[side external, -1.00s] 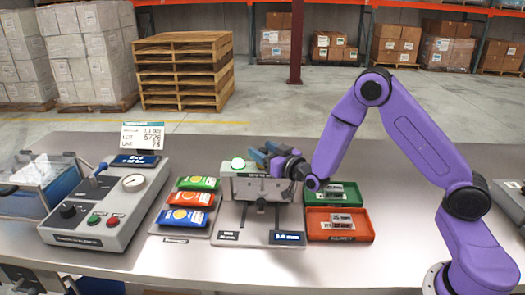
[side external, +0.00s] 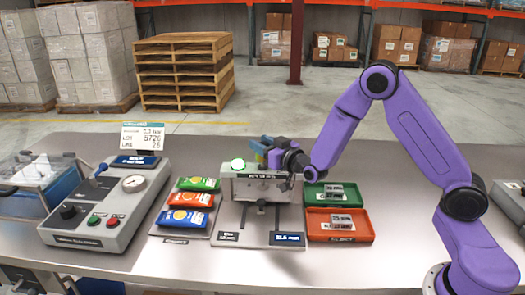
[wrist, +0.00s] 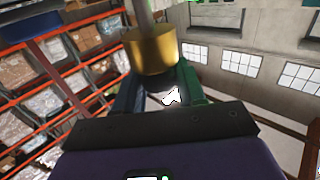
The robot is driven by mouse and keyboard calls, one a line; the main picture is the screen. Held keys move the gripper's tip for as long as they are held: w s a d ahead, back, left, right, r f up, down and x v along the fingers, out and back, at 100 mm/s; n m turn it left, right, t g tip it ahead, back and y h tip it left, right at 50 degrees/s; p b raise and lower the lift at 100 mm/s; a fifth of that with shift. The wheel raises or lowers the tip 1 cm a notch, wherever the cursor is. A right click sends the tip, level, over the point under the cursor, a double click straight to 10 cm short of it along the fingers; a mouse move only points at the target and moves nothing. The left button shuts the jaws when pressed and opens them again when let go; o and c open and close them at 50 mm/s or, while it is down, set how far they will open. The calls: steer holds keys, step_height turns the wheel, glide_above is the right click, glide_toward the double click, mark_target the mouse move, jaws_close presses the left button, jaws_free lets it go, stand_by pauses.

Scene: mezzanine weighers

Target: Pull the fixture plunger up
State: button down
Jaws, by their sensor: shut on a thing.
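The fixture (side external: 235,188) is a grey press-like frame on a base plate in the middle of the bench, with a green lamp (side external: 238,164) on top. The plunger's brass knob (wrist: 152,52) shows in the wrist view with a grey rod (wrist: 145,14) running from it. My gripper (side external: 259,149) is just above and behind the fixture's right side. Its fingers lie on both sides of the knob, shut on it. In the side view the knob is mostly hidden by the fingers. The base display (side external: 287,239) is lit, its digits hard to read.
Green (side external: 363,198) and red (side external: 365,238) trays with labelled items stand right of the fixture. Several coloured packets (side external: 190,200) lie to its left. A grey console (side external: 105,215) with gauge and lever stands further left. The front bench strip is clear.

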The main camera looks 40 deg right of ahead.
steer(key=shift+r, duration=1.85)
steer(key=c, duration=0.8)
jaws_free()
steer(key=shift+s+f, duration=0.1)
steer(key=shift+s, duration=0.35)
steer(key=s, duration=1.1)
steer(key=shift+s, duration=0.1)
